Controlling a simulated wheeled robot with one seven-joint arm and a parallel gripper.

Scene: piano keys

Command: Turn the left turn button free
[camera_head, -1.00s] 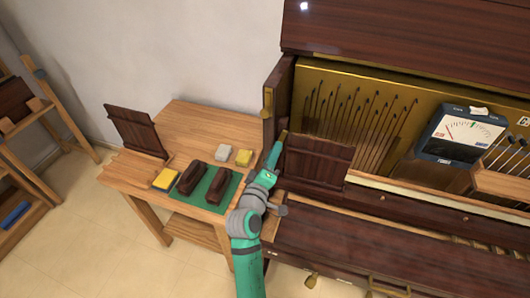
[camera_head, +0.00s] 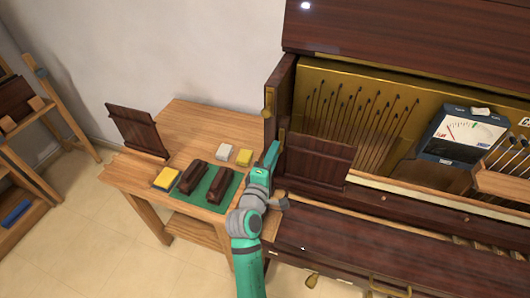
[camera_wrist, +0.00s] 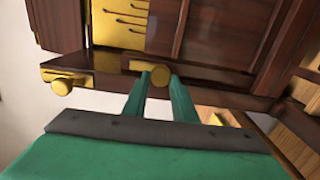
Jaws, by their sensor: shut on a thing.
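My gripper (camera_wrist: 158,76) is in front of the piano's left side, with its two green fingers on either side of a round brass knob (camera_wrist: 153,68). I take this knob to be the left turn button; its bar is mostly hidden. In the head view, my gripper (camera_head: 275,147) is at the left edge of the dark wooden panel (camera_head: 318,160), and a small brass piece (camera_head: 282,136) shows beside its tip. A second brass knob (camera_wrist: 62,86) stands apart to the left in the wrist view.
A wooden table (camera_head: 196,119) left of the piano carries a green mat (camera_head: 207,185), dark blocks, yellow and pale blocks, and an upright dark board (camera_head: 135,130). A meter (camera_head: 462,133) sits in the open piano at right. The piano's closed lid (camera_head: 360,238) lies below the panel.

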